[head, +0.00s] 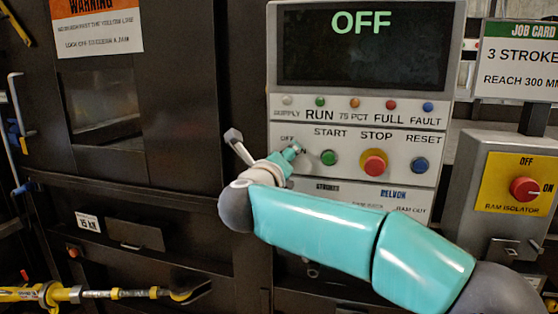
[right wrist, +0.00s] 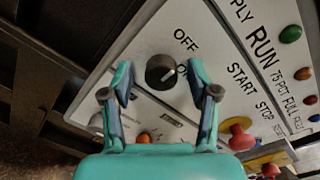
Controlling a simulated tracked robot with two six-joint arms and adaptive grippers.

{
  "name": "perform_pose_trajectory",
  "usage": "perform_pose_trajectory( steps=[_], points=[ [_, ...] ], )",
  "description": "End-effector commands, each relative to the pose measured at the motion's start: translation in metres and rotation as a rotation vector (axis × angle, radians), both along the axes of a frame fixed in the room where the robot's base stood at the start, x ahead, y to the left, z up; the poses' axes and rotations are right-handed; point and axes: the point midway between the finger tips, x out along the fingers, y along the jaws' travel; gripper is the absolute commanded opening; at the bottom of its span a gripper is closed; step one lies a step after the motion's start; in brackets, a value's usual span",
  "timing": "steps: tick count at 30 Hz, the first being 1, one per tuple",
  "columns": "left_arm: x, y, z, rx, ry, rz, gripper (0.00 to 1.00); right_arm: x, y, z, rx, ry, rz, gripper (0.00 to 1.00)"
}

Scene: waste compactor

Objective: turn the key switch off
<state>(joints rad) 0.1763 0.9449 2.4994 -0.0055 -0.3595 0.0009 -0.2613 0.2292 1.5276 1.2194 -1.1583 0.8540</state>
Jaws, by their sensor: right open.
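The key switch (right wrist: 161,71) is a round black knob on the grey control panel. In the right wrist view it sits between the two fingers of my right gripper (right wrist: 160,76), which are open with a gap on both sides. A light mark shows at the knob's right edge, and "OFF" is printed above right of it. In the head view my right gripper (head: 286,157) is at the panel's left edge and covers the switch. The display (head: 362,45) reads OFF in green. My left gripper is not in view.
The green START button (head: 328,157), red STOP button (head: 374,163) and blue RESET button (head: 420,165) are right of the switch. A red isolator knob (head: 524,189) is on a yellow plate farther right. A yellow bar (head: 95,293) lies low at left.

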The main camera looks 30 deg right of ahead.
Motion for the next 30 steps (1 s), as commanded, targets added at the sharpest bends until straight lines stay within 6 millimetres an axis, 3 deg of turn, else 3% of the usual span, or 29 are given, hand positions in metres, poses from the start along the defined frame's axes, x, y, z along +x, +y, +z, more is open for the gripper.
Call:
perform_pose_trajectory(
  steps=[5,18,30],
  points=[
    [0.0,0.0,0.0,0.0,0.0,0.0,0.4,-0.013,0.015,0.001,0.0,-0.001,0.004,0.6],
    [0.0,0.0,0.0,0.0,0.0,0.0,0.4,-0.067,0.077,0.002,0.0,-0.001,0.005,0.6],
    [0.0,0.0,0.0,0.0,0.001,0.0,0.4,-0.078,0.089,0.002,0.0,0.0,0.001,0.6]
  ],
)
